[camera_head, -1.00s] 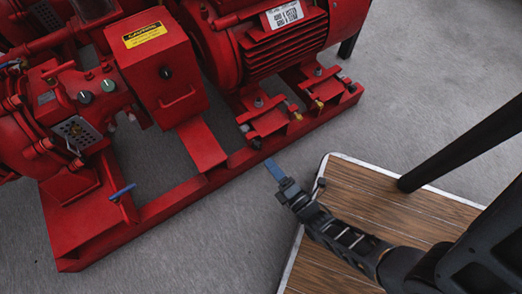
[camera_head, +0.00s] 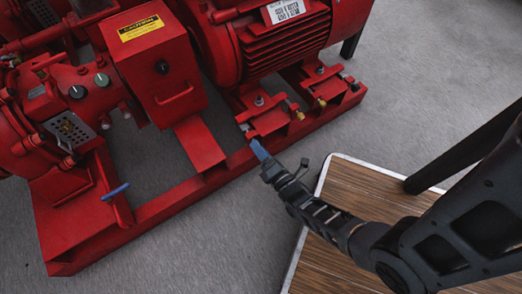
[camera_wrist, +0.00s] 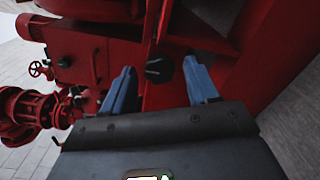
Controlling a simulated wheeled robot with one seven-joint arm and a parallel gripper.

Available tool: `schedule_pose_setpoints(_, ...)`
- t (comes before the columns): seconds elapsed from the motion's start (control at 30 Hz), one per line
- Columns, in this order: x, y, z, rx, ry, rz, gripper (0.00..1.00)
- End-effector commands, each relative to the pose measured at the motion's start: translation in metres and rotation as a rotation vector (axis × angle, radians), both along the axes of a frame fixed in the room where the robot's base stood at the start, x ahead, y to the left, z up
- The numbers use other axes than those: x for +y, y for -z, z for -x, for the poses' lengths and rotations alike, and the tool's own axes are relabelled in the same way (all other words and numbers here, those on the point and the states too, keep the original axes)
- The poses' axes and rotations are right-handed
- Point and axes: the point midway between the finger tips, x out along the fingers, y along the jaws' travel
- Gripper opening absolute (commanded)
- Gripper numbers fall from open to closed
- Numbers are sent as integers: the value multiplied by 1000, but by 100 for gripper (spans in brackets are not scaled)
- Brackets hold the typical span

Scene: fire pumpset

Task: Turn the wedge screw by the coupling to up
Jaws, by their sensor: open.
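The wedge screw by the coupling appears as a small dark knob (camera_wrist: 159,69) in the wrist view, on the red frame between and ahead of my fingertips. In the head view a small dark screw end (camera_head: 244,127) shows at the near motor foot, close to the red coupling guard (camera_head: 155,70). My gripper (camera_head: 257,146) reaches in from the lower right, with its blue fingers just below that foot. In the wrist view my gripper (camera_wrist: 159,66) is open, one blue finger on each side of the knob, with nothing gripped. Whether the fingers touch the knob cannot be told.
The red base rail (camera_head: 190,197) runs below the motor (camera_head: 262,45). More clamp screws with brass ends (camera_head: 299,113) sit to the right. A blue-handled valve (camera_head: 116,191) is at left. A wood-topped platform (camera_head: 350,200) lies under my arm.

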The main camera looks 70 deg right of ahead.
Motion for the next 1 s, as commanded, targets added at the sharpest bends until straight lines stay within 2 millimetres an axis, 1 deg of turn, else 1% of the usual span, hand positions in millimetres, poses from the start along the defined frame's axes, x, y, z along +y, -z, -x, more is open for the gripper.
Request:
schedule_pose_setpoints(0.17,0,0,0,0,0,0,59)
schedule_pose_setpoints(0.77,0,0,0,0,0,0,3)
schedule_pose_setpoints(1.0,0,0,1,-12,0,-20,3)
